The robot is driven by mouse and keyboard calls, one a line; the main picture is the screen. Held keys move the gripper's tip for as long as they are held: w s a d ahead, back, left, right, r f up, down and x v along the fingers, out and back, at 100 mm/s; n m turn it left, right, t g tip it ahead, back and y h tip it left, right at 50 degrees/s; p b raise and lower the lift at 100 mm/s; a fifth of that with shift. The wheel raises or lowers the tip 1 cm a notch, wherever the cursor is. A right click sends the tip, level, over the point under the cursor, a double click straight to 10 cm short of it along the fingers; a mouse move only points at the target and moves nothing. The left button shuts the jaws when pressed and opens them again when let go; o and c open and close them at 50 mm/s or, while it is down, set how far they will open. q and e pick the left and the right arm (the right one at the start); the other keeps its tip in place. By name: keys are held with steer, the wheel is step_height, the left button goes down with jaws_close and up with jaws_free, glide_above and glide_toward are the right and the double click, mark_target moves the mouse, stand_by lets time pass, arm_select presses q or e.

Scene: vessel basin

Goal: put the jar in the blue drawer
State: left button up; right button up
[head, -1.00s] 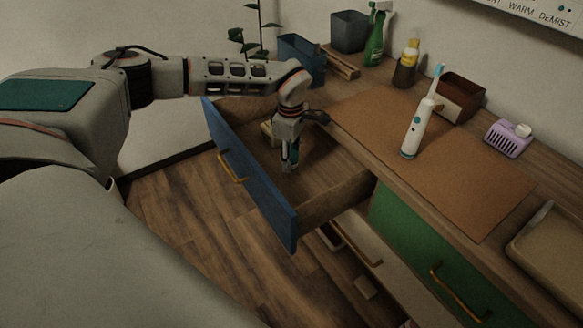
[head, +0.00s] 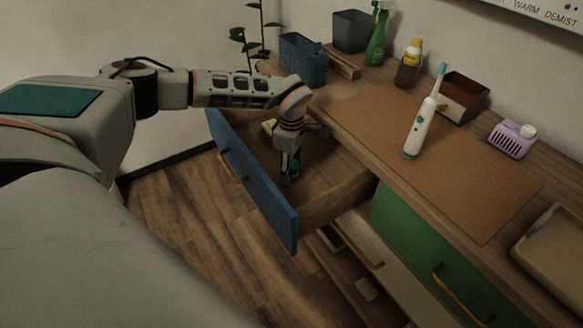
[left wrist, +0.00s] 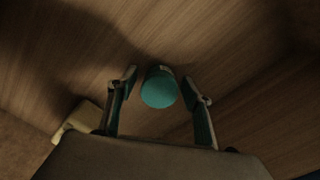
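The blue drawer (head: 268,205) is pulled open at the left end of the wooden cabinet. The jar (left wrist: 158,88), with a round teal lid, is inside it, seen from above in the left wrist view. My left gripper (head: 290,178) points down into the drawer. In the left wrist view its fingers (left wrist: 160,92) are open on either side of the jar, with a gap on each side. The jar appears to stand upright on the drawer floor. In the head view the fingers largely hide it. My right gripper is not in view.
A pale yellowish object (head: 268,127) lies in the drawer behind the gripper; it also shows in the left wrist view (left wrist: 76,122). The electric toothbrush (head: 421,122) stands on a brown mat (head: 480,190). A green drawer (head: 420,245) is to the right. Bins and bottles line the back.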

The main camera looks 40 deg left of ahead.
mark_target(292, 164)
arm_select(q)
step_height(292, 164, up, 11)
steer(key=shift+f+p, duration=0.1)
steer(key=shift+p, duration=1.05)
steer(key=shift+r, duration=0.8)
